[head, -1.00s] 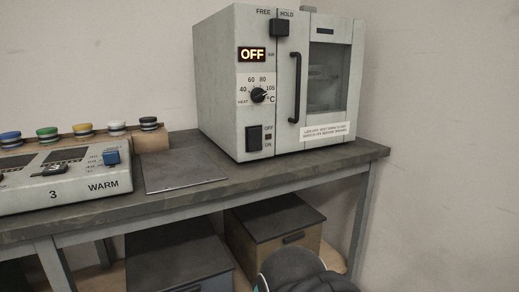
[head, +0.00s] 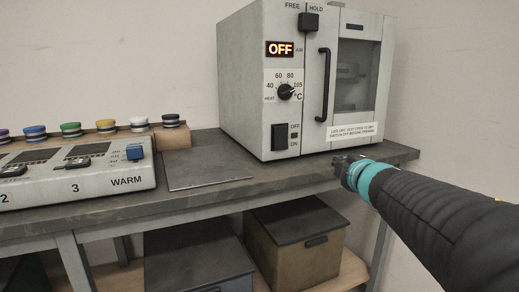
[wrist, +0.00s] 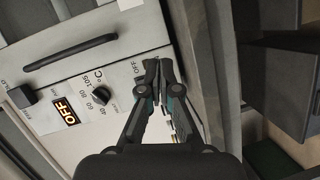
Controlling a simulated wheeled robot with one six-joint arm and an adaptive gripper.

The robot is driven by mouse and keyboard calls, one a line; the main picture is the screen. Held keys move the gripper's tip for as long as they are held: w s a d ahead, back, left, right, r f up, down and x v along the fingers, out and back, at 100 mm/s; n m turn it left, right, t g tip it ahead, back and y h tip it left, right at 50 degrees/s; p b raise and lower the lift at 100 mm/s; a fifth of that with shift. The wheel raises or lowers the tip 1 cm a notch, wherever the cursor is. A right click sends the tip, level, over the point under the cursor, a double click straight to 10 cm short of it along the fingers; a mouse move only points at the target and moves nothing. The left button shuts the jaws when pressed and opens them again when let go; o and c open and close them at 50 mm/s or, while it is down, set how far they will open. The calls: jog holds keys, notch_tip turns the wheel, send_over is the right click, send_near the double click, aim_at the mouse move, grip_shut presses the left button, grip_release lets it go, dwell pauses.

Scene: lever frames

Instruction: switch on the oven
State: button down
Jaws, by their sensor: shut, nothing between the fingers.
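The pale grey oven (head: 262,95) stands at the right end of the bench. Its lit display (head: 280,49) reads OFF. Below it are a black temperature dial (head: 285,91) and a dark rocker switch (head: 279,137) with OFF above and ON below at its side. My gripper (head: 343,163) is low in front of the oven, right of the switch and near the bench's front edge. In the wrist view, my shut, empty fingers (wrist: 158,70) point at the oven front, close to the OFF label; they hide the switch there. The display (wrist: 66,111) and dial (wrist: 102,95) show left of them.
The oven door has a black vertical handle (head: 323,86), and a FREE/HOLD latch (head: 308,22) sits above. A flat dark plate (head: 208,168) lies left of the oven. A control unit marked WARM (head: 125,182) stands farther left. Boxes (head: 300,240) sit under the bench.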

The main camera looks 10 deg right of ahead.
jog(key=a+r+n+y, duration=0.2)
jog(key=a+n+y, duration=0.3)
jog(key=a+n, duration=0.1)
jog(key=shift+s+a, duration=0.15)
jog(key=shift+s, duration=0.25)
jog(key=shift+w, duration=0.1)
